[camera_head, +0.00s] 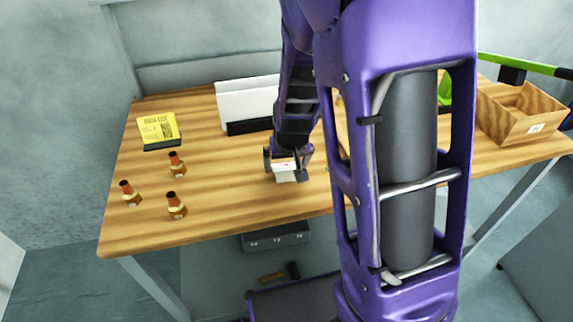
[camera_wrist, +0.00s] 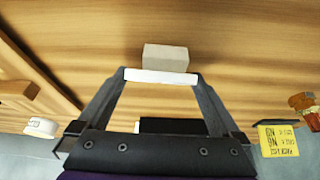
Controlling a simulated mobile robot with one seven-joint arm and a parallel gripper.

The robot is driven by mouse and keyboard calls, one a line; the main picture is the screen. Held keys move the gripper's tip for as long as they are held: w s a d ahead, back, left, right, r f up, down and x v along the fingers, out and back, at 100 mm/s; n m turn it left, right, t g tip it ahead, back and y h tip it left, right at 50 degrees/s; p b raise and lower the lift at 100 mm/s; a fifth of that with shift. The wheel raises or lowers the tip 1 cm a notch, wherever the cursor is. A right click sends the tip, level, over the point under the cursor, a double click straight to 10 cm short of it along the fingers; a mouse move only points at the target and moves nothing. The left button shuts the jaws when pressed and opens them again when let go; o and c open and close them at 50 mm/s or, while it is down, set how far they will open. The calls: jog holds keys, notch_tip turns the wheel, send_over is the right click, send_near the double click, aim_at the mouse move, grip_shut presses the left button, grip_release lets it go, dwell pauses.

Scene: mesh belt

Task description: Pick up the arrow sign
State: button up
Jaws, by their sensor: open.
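The arrow sign (camera_head: 284,163) is a small white plate with an orange-red mark on a pale block-like base, standing on the wooden table. In the wrist view its white edge (camera_wrist: 160,77) lies between my fingertips, with the grey base block (camera_wrist: 166,57) just beyond. My gripper (camera_head: 286,171) is low over the table at the sign, fingers apart on either side of it; it also shows in the wrist view (camera_wrist: 160,80). The fingertips are very close to the plate's ends; I cannot tell whether they touch. My purple arm hides part of the table to the right.
A white panel with a black base (camera_head: 247,105) stands behind. A yellow sign (camera_head: 158,130) and several brown bottles (camera_head: 176,205) are at the left. A wooden box (camera_head: 521,113) is at the right. The table between bottles and gripper is clear.

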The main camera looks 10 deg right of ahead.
jog(key=c, duration=1.1)
